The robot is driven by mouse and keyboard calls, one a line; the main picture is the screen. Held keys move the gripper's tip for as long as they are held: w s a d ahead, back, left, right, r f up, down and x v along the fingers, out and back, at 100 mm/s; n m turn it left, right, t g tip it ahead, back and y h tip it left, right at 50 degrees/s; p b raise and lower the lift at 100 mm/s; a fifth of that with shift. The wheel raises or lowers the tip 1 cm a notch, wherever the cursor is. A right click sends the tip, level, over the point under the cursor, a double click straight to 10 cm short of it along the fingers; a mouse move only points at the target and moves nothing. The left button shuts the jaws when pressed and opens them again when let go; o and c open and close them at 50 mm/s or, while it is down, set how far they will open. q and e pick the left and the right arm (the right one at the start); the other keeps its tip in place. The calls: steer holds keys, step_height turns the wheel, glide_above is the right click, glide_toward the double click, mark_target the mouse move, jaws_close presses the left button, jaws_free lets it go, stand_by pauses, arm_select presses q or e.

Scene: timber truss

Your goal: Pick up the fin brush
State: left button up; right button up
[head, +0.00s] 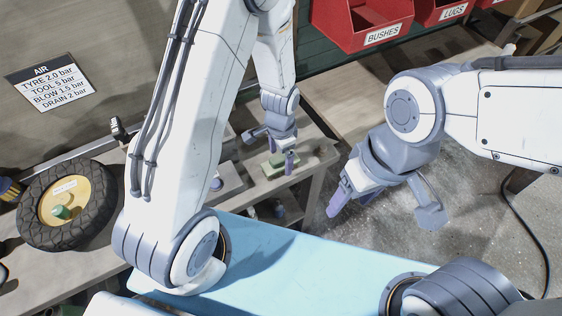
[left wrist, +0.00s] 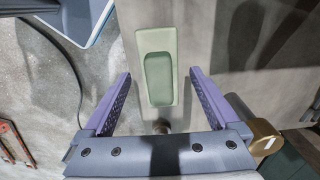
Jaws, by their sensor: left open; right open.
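A pale green block with a darker green rounded part on top, which looks like the fin brush (left wrist: 157,40), lies between the fingers of my left gripper (left wrist: 160,76) in the left wrist view. The fingers stand apart on either side of it, and I see no contact. I cannot see bristles. In the head view the green block (head: 272,164) is on the wooden bench, partly hidden by my left gripper (head: 282,155), which points down at it. My right gripper (head: 350,204) is open and empty over the floor, to the right of the bench.
A wheel with a black tyre (head: 68,203) lies on the bench at left. Red bins (head: 362,22) stand at the back. A brass cylinder (left wrist: 262,136) sits close beside my left gripper's right finger. A black cable (head: 533,235) hangs at right.

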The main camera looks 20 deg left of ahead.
arm_select(q)
steer(key=shift+f, duration=0.7)
jaws_close()
steer(key=shift+r, duration=0.1)
steer(key=shift+r, duration=0.55)
step_height(320, 180, up, 3)
steer(key=shift+f, duration=0.2)
steer(key=s+d+r+b, duration=0.1)
steer(key=s+d+r, duration=0.6)
steer(key=s, duration=0.1)
steer(key=shift+s+d+b, duration=0.3)
steer(key=shift+s+d, duration=0.05)
steer(key=shift+s, duration=0.05)
steer(key=shift+r, duration=0.1)
